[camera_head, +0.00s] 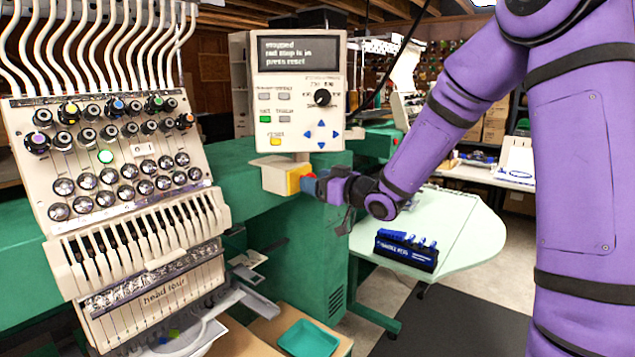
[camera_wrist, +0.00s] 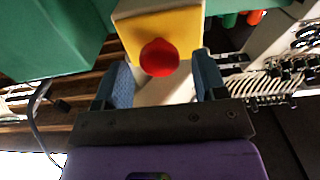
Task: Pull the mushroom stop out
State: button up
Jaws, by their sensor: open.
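The mushroom stop (camera_wrist: 159,58) is a red round button on a yellow-faced box (camera_wrist: 190,24), seen in the wrist view. In the head view the box (camera_head: 275,175) hangs below the control panel, its yellow side (camera_head: 297,179) facing right, and my gripper mostly hides the red button. My gripper (camera_head: 312,186) is right at the button. In the wrist view my gripper (camera_wrist: 164,84) is open, with one blue finger pad on each side of the button. The pads look apart from the button. Whether the fingertips reach past its head I cannot tell.
The control panel (camera_head: 300,95) above has a screen reading "stopped, red stop is in, press reset". The green machine beam (camera_head: 300,228) runs behind. The thread head (camera_head: 120,180) stands left. A pale table (camera_head: 455,225) with a dark tool holder (camera_head: 406,250) is right.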

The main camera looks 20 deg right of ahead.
jog(key=v, duration=1)
jog(key=shift+s+d, duration=0.25)
jog(key=shift+s, duration=0.05)
jog(key=s+d+r+m+g+h, duration=0.4)
jog(key=s+r+m+h, duration=0.1)
jog(key=s+h, duration=0.6)
jog(key=s+a+m+g, duration=0.1)
jog(key=s+a+g, duration=0.1)
jog(key=s, duration=0.7)
jog(key=s+a+g+y, duration=0.1)
jog(key=s+a+g, duration=0.1)
jog(key=s, duration=0.7)
jog(key=shift+m+g, duration=0.4)
jog(key=shift+g, duration=0.5)
jog(key=shift+w, duration=0.1)
dwell(0.4)
